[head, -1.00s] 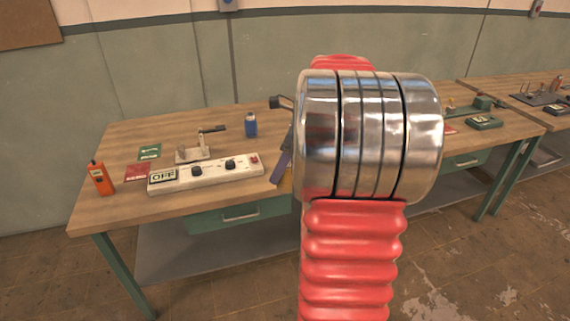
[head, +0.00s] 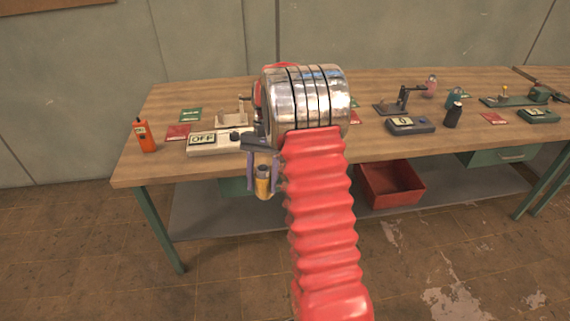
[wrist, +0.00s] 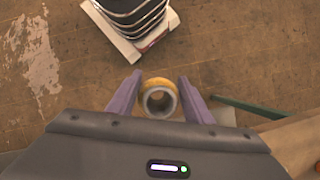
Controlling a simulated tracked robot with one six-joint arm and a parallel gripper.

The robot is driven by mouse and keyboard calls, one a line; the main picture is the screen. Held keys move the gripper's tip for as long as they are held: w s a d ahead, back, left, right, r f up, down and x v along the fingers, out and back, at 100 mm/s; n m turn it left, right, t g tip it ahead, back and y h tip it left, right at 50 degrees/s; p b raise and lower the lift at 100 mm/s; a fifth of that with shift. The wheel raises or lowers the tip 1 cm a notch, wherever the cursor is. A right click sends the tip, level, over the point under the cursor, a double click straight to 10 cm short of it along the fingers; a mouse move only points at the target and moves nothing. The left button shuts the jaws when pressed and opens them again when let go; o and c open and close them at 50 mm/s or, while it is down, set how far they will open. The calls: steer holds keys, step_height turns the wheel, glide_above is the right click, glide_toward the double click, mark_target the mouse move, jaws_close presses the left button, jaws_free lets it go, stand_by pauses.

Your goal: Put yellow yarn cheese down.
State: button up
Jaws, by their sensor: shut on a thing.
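The yellow yarn cheese (wrist: 158,98) is a small yellow-orange ring-ended roll with a pale hollow core. My gripper (wrist: 158,97) is shut on it, with one purple finger on each side in the wrist view. In the head view the yarn cheese (head: 264,184) hangs between the purple fingers of my gripper (head: 263,176), in front of the workbench's front edge. The floor shows below it in the wrist view, so it is held in the air. Part of it is hidden by the fingers in the head view.
A red bin (head: 391,186) is on the lower shelf. The bench's front left surface is clear.

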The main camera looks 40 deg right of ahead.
steer(key=a+f+n+h, duration=0.1)
steer(key=a+f+n, duration=0.4)
steer(key=a, duration=0.5)
steer(key=w+a+f+n+g+h, duration=0.1)
steer(key=a+f+n, duration=0.3)
steer(key=a+f, duration=0.5)
steer(key=shift+w+a+n+h, duration=0.2)
steer(key=shift+a+n+h, duration=0.2)
steer(key=shift+a+h, duration=0.3)
steer(key=shift+g, duration=0.3)
